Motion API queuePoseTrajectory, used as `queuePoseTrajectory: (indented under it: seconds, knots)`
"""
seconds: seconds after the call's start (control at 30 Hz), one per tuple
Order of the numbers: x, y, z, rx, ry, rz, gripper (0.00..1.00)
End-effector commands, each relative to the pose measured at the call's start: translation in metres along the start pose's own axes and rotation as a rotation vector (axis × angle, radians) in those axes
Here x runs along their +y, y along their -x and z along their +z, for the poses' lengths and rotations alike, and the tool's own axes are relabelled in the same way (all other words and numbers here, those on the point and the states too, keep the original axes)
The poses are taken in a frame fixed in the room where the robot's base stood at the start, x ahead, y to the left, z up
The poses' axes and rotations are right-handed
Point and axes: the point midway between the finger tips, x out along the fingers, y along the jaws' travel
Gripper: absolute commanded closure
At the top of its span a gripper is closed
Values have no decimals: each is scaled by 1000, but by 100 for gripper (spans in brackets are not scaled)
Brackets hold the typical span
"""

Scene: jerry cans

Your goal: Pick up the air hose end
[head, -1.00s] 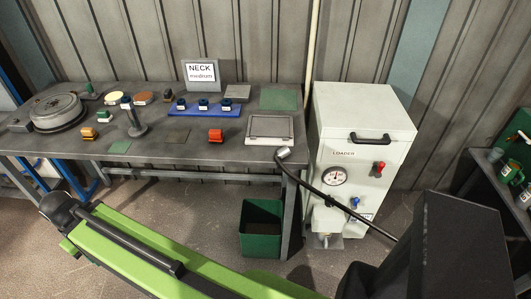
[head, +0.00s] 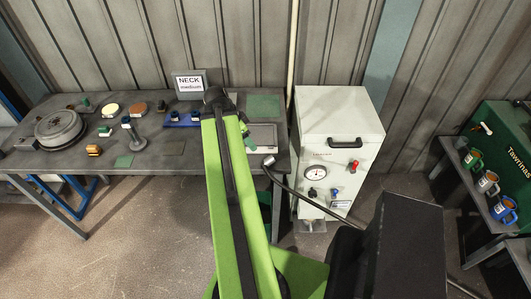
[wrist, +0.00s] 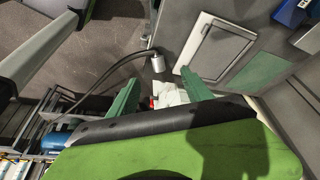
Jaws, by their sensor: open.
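The air hose end is a short grey metal cylinder (head: 269,160) on a black hose (head: 288,186), at the table's right front corner beside the white loader cabinet. In the wrist view the hose end (wrist: 157,62) shows just beyond and between the two green fingertips. My gripper (wrist: 161,72) is open and empty, its fingers on either side of the cylinder in the picture; I cannot tell the depth gap. In the head view my green arm reaches over the table and largely hides the gripper.
The white loader cabinet (head: 335,120) stands right of the table (head: 185,158). A grey framed panel (wrist: 216,47) lies near the fingers on the tabletop. Blue fixtures, a sign (head: 189,84) and other parts sit further left. Mugs stand on a shelf at far right.

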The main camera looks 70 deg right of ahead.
Motion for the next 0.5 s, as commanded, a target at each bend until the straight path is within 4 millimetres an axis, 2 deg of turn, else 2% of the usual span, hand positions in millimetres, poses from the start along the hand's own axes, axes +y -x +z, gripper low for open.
queuePoseTrajectory:
  seconds: [0.03,0.1,0.27,0.37,0.5]
  knots:
    - [4,2,-10,5,-32,6,42]
    - [6,-1,-15,9,-53,9,42]
    - [6,-9,-13,9,-53,9,42]
    - [5,-24,-11,8,-51,9,42]
    - [5,-56,-10,8,-51,9,42]
